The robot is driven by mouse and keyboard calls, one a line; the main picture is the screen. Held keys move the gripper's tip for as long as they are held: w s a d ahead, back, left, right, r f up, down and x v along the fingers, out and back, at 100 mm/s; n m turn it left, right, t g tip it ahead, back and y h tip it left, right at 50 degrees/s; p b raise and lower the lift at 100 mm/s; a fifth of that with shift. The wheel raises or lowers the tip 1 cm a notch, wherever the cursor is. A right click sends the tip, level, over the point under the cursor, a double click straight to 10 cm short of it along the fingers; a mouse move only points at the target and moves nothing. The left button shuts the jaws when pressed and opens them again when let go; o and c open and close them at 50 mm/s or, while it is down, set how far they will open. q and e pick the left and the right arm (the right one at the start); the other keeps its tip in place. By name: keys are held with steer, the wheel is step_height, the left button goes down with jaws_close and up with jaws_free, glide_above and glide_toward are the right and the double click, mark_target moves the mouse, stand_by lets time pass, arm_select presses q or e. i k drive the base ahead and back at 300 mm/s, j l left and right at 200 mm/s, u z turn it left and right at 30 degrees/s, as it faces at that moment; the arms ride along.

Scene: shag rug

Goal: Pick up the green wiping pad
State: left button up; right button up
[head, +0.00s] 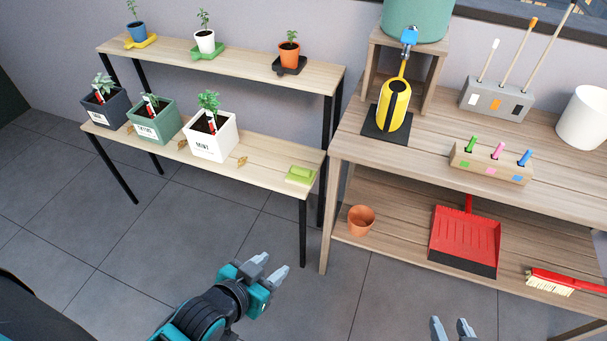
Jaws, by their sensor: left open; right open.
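The green wiping pad (300,175) lies at the right end of the lower plank of the plant stand (262,173). It is a small light green block, with nothing touching it from above. My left gripper (274,266) is in front of the stand, below and to the left of the pad in the picture, apart from it. Its two grey fingers are open and empty. My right gripper (452,328) shows only its fingertips at the bottom edge, right of centre. It is open, with nothing seen between the fingers.
Planters, including a white one (212,142), stand left of the pad, with small brown leaf-like pieces (242,162) nearby. A wooden workbench (345,140) stands close on the right, holding a yellow watering can (393,108), a terracotta pot (361,220) and a red dustpan (465,238). Tiled floor in front is clear.

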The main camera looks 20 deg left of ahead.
mark_target(298, 176)
steer(key=i+j, duration=0.1)
steer(key=j, duration=0.3)
steer(key=i+j, duration=0.1)
steer(key=j, duration=0.3)
steer(key=i+j, duration=0.1)
steer(key=j, duration=0.3)
steer(key=i+j+z, duration=0.1)
steer(key=j, duration=0.3)
steer(key=i+j, duration=0.1)
steer(key=j, duration=0.3)
